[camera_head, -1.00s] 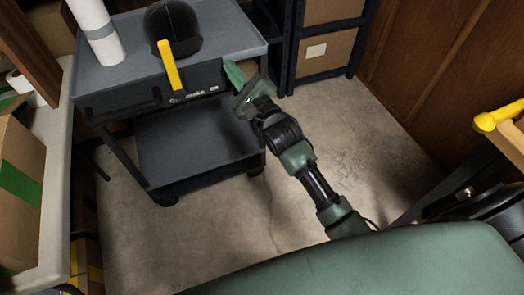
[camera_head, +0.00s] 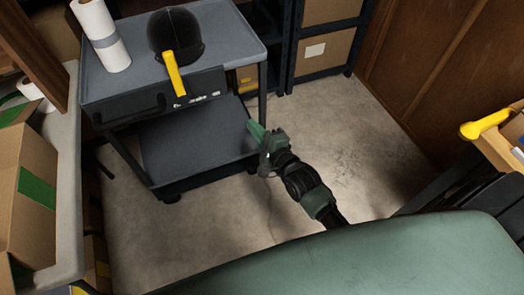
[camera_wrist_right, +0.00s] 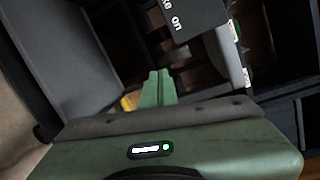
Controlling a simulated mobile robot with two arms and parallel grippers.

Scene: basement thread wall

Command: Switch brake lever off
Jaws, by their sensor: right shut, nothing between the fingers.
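The brake lever is a yellow handle (camera_head: 174,73) on the dark front panel (camera_head: 160,98) of a grey cart, in the head view. It slants down over the panel's front, with its lower end to the right. My right gripper (camera_head: 253,129) is shut and empty, below and to the right of the lever, clear of it, in front of the cart's right side. In the right wrist view its closed green fingers (camera_wrist_right: 158,88) point at the cart, and part of the panel (camera_wrist_right: 186,17) with white lettering shows above them. The lever is not clearly visible there. My left gripper is not in view.
A black cap (camera_head: 174,32) and a white roll (camera_head: 100,35) stand on the cart top. The cart's lower shelf (camera_head: 195,140) is empty. Shelving with boxes (camera_head: 323,50) stands behind. A cardboard box (camera_head: 28,190) is at left. The concrete floor (camera_head: 360,140) right of the cart is clear.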

